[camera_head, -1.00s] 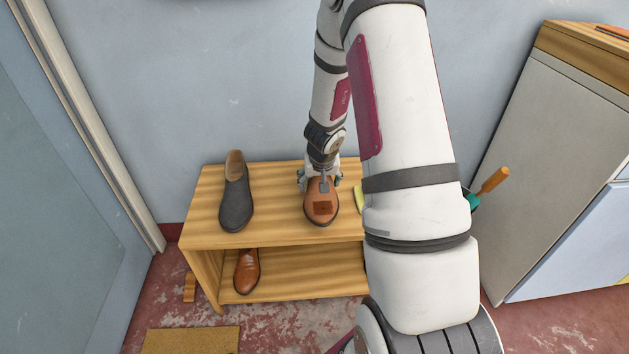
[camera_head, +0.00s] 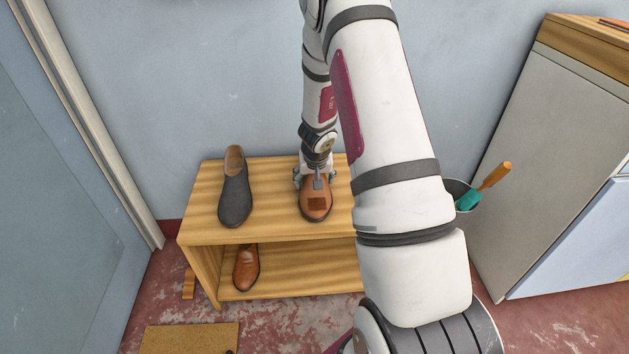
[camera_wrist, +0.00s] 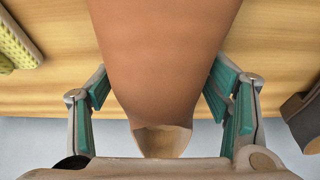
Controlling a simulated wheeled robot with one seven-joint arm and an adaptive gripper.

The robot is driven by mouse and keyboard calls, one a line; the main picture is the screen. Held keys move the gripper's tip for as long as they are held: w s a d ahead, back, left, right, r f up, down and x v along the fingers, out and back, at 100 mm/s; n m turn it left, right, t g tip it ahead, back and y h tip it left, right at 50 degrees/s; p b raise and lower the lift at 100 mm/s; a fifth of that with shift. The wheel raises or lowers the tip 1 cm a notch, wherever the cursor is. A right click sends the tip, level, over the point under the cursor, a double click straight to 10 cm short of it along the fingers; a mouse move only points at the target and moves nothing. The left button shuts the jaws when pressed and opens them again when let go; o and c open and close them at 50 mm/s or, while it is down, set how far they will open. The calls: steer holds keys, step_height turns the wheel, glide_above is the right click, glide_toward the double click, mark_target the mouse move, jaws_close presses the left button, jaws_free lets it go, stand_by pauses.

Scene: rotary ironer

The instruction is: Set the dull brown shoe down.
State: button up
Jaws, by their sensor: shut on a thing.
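My gripper (camera_head: 315,180) is shut on a brown leather shoe (camera_head: 316,203) at its heel end, with the toe facing the camera. A darker square patch shows on the shoe's toe. The shoe is at the top of the wooden shoe bench (camera_head: 275,229), right of a dark grey shoe; I cannot tell whether its sole touches the board. In the wrist view the brown shoe (camera_wrist: 165,55) fills the middle, with the green-padded fingers (camera_wrist: 163,88) on either side of it and its pale opening nearest the palm.
The dark grey shoe (camera_head: 235,195) stands on the bench's left part. A shinier brown shoe (camera_head: 246,268) is on the lower shelf. A yellow-green object (camera_wrist: 14,45) shows in the wrist view. A bin with an orange-handled tool (camera_head: 494,174) is at right. A mat (camera_head: 190,339) lies in front.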

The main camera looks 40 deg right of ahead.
steer(key=o, duration=1.5)
steer(key=shift+f, duration=0.15)
